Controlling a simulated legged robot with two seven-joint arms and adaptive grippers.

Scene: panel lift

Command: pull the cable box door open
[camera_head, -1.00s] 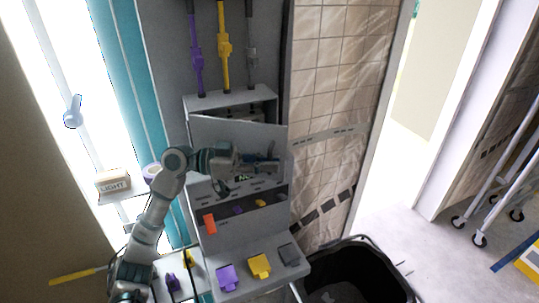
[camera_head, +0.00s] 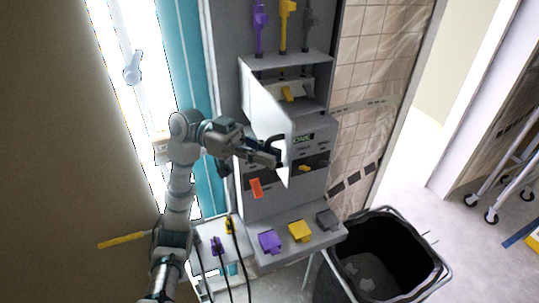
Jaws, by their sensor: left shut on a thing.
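The grey cable box (camera_head: 312,62) is on the panel in the middle of the view. Its light grey door (camera_head: 266,112) stands swung out on the left side, so the inside shows, with a yellow part (camera_head: 288,93) in it. My left gripper (camera_head: 278,152) is at the free lower edge of the door and is shut on it; the exact grip point is partly hidden by the fingers. My right gripper is not in view.
Below the box are a sloped panel with a small display (camera_head: 304,138), an orange tag (camera_head: 256,188), and a shelf with purple (camera_head: 270,242), yellow (camera_head: 300,231) and grey (camera_head: 327,220) blocks. A black bin (camera_head: 392,256) stands at the lower right. Black cables hang at the lower left.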

